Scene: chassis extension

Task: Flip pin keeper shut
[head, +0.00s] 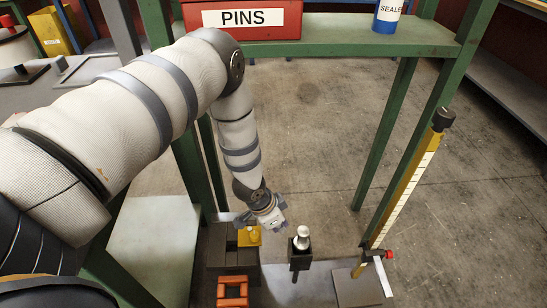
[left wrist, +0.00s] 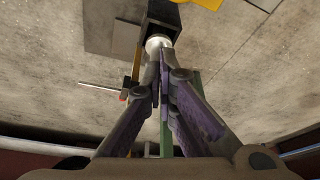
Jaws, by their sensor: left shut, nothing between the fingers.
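I cannot tell for certain which part is the pin keeper. A dark upright post with a pale rounded pin top (head: 301,238) stands just right of my left gripper (head: 264,216) in the head view. In the left wrist view, a pale rounded top (left wrist: 157,43) on a dark block (left wrist: 130,28) shows just beyond the fingertips of my left gripper (left wrist: 160,75). The gripper is shut and empty, pointing down. Whether it touches the top is unclear. A small yellow part (head: 249,236) sits on a dark block, partly behind the gripper. My right gripper is not in view.
A red box labelled PINS (head: 241,19) and a blue sealer container (head: 388,15) stand on the green shelf (head: 330,48). An orange bracket (head: 232,291) lies in front. A yellow measuring post (head: 405,195) rises at right. Bare floor lies beyond.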

